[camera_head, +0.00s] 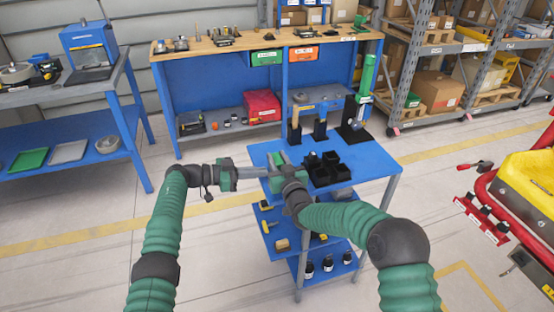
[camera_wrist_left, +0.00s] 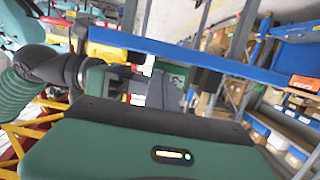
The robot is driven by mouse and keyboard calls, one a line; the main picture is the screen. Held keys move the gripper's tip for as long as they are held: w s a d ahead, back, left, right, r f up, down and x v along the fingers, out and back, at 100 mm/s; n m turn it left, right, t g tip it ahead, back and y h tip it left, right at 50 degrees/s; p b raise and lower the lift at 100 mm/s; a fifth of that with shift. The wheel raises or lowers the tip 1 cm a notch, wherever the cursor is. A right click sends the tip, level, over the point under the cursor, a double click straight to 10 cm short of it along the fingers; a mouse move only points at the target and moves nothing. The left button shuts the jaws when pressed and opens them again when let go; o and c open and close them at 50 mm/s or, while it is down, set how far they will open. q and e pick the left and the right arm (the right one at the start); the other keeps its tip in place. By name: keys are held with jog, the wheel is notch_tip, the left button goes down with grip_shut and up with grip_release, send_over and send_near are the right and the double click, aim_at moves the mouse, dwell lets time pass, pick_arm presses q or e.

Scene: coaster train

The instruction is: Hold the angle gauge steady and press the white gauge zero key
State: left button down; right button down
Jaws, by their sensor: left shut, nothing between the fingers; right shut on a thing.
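My left gripper (camera_head: 266,172) comes in from the left over the cart's near left side. It is shut and empty, its fingertips pointing right, close to my right gripper. My right gripper (camera_head: 279,160) is shut on the angle gauge, above the cart top. The gauge is too small and too covered by the gripper to make out in the head view. The white zero key cannot be made out in either view. In the left wrist view, my left gripper's grey fingers (camera_wrist_left: 166,90) reach toward my right gripper's green body (camera_wrist_left: 97,80). I cannot tell whether the fingertips touch the gauge.
The blue cart top (camera_head: 372,158) carries a black compartment tray (camera_head: 328,168) and several black stands behind it. A green upright tool (camera_head: 367,76) stands at the back right. Lower blue shelves hold tools and bottles. A yellow and red machine (camera_head: 528,185) is at right.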

pick_arm(q)
jog(key=f+v, duration=0.1)
jog(key=v, duration=0.5)
dwell(0.9)
jog(key=shift+s+a, duration=0.1)
jog(key=shift+a, duration=0.05)
jog(key=r+x, duration=0.1)
jog(key=x, duration=0.5)
dwell(0.5)
dwell(1.6)
pick_arm(e)
jog(key=c, duration=1)
grip_release()
jog(key=shift+s, duration=0.1)
